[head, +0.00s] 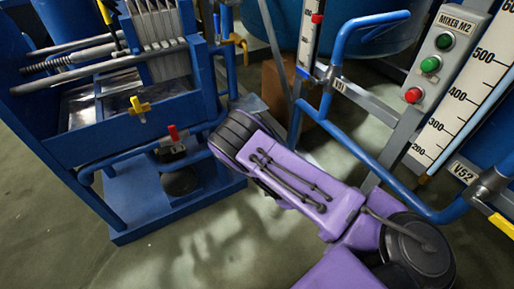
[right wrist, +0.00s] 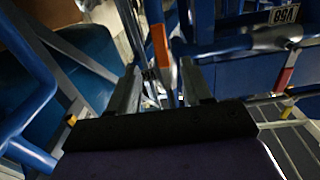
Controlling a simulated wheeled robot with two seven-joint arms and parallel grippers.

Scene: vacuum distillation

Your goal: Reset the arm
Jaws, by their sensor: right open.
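My purple right arm (head: 300,190) comes in from the lower right of the head view and reaches up and left. Its dark ribbed end is near the blue press frame, and the gripper itself cannot be made out there. In the right wrist view my right gripper (right wrist: 160,75) has its two grey fingers apart. Nothing is clearly held between them. My left gripper is not in view.
A blue filter press (head: 120,140) with yellow and red valve handles stands at the left. Blue pipes (head: 370,150), a mixer M2 button panel (head: 432,62) and a level scale (head: 455,105) stand at the right. Grey floor (head: 190,255) is open below.

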